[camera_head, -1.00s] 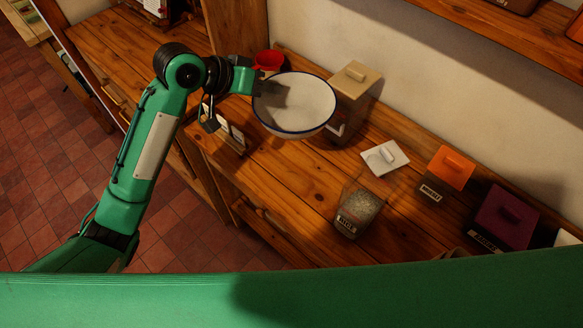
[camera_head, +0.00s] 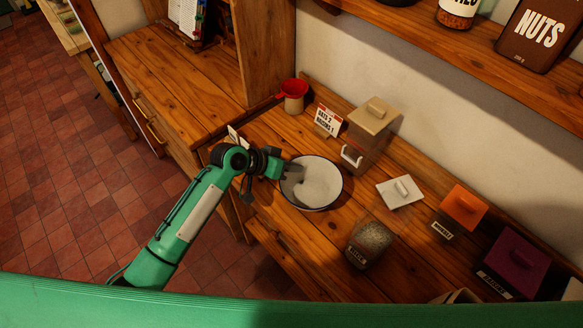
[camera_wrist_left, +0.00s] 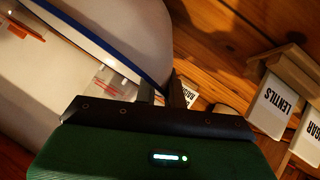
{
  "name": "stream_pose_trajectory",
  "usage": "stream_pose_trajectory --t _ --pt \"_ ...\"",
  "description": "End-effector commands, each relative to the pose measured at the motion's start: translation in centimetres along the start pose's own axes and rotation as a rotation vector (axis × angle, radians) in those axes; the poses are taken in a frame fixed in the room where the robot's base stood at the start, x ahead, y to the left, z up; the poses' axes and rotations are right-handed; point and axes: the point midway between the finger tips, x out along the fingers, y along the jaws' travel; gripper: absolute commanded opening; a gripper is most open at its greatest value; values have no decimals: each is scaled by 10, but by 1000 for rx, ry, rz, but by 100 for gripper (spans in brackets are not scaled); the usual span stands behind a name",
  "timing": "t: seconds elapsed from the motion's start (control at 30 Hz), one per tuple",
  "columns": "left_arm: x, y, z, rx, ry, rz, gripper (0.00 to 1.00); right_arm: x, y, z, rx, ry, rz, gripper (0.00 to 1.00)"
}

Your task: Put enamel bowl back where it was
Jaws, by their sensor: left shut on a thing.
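The white enamel bowl (camera_head: 318,187) with a dark blue rim is over the wooden counter, roughly level, its open side up. My left gripper (camera_head: 290,173) is shut on the left side of its rim. In the left wrist view, the bowl's blue rim (camera_wrist_left: 110,53) runs down to the gripper's fingers (camera_wrist_left: 162,93). I cannot tell whether the bowl's underside touches the counter. My right gripper is not in view.
A beige-lidded canister (camera_head: 372,120), a note card (camera_head: 327,121) and a red-topped cup (camera_head: 293,95) stand behind the bowl. A white lid (camera_head: 400,192) and a glass jar (camera_head: 369,245) are to its right. Orange-lidded (camera_head: 463,207) and purple-lidded (camera_head: 512,264) canisters stand further right.

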Motion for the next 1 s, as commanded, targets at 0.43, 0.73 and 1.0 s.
stream_pose_trajectory --t 0.43,0.73,1.0 --pt "11 -8 12 0 2 0 0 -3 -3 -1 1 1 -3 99" --pt "12 -8 14 0 1 -1 33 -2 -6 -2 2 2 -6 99" --pt "8 -8 12 0 1 -1 33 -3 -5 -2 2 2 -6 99"
